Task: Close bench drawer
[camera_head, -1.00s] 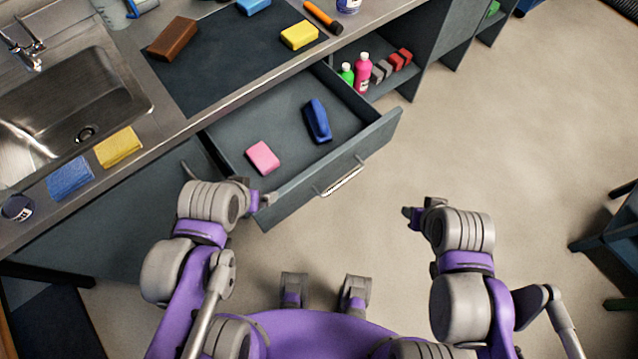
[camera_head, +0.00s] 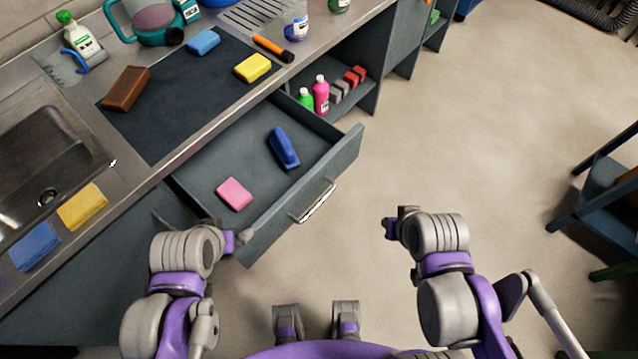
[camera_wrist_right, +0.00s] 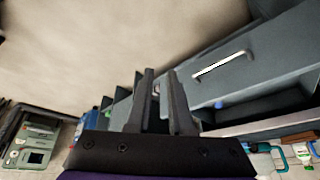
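The bench drawer (camera_head: 343,157) is pulled out from under the steel counter. A pink sponge (camera_head: 234,194) and a dark blue brush (camera_head: 283,148) lie inside it. Its metal bar handle (camera_head: 314,202) is on the front panel and also shows in the right wrist view (camera_wrist_right: 222,65). My left gripper (camera_head: 243,237) is at the near left corner of the drawer front; I cannot tell whether it touches, or how its fingers stand. My right gripper (camera_head: 390,229) is over the floor, right of the drawer and apart from it. In the right wrist view its two fingers (camera_wrist_right: 160,72) are slightly apart, with nothing between them.
The counter holds a sink (camera_head: 50,160), sponges and bottles. An open shelf (camera_head: 350,104) right of the drawer holds a pink bottle (camera_head: 321,95) and a green one. A dark stool or table (camera_head: 590,205) stands at the right. The floor before the drawer is clear.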

